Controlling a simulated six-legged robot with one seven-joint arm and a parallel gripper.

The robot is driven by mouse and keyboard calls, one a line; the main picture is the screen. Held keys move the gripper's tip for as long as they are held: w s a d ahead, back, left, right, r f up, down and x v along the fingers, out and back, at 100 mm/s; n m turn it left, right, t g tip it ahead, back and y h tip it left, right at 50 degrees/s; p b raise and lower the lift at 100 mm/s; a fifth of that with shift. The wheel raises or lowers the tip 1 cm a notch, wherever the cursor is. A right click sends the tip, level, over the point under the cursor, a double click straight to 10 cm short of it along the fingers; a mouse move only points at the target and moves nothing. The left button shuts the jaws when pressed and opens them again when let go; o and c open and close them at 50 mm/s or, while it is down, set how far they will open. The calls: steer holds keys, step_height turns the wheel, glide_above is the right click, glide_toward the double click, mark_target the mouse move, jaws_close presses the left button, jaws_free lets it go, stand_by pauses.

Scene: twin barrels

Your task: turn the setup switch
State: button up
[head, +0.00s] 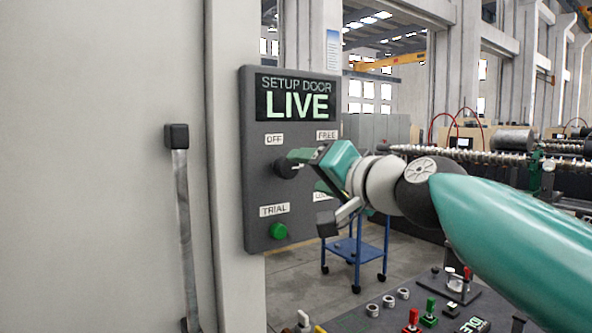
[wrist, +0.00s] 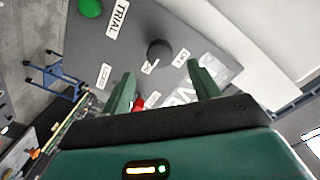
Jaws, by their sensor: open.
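A dark panel (head: 262,190) on the left has a display (head: 296,98) reading "SETUP DOOR LIVE". A round black knob (head: 284,169) sits below its "OFF" label; the knob also shows in the wrist view (wrist: 160,52), with a small label beside it. A green button (head: 279,231) is below the "TRIAL" label. My gripper (head: 309,171) is in front of the panel, just right of the knob and partly covering its right half. In the wrist view my gripper (wrist: 163,86) is open, its two green fingers apart and empty. The knob lies beyond the fingertips, apparently untouched.
A red part (wrist: 139,102) shows near the left finger in the wrist view, mostly hidden. A blue cart (head: 355,250) stands behind the panel. A console (head: 430,305) with buttons is at the lower right. A pale wall (head: 95,150) fills the left.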

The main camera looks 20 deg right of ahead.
steer(key=v, duration=0.4)
steer(key=shift+s+d, duration=0.15)
steer(key=shift+s, duration=0.25)
steer(key=s+a+f+n+g+h, duration=0.1)
steer(key=s+a+f+n+g, duration=0.15)
steer(key=f, duration=0.75)
steer(key=s+a+f+n+g+h, duration=0.1)
steer(key=s+a+f+g, duration=0.15)
steer(key=f, duration=0.75)
steer(key=s+f+n+g+h, duration=0.1)
steer(key=s+f+g, duration=0.2)
steer(key=f, duration=0.5)
steer(key=s+f+n+g+h, duration=0.1)
steer(key=s+f+g+h, duration=0.1)
steer(key=s+f, duration=0.3)
step_height(320, 180, down, 5)
steer(key=shift+d+r+g, duration=0.25)
steer(key=shift+d+g, duration=0.2)
steer(key=shift+g, duration=0.15)
steer(key=shift+s, duration=0.1)
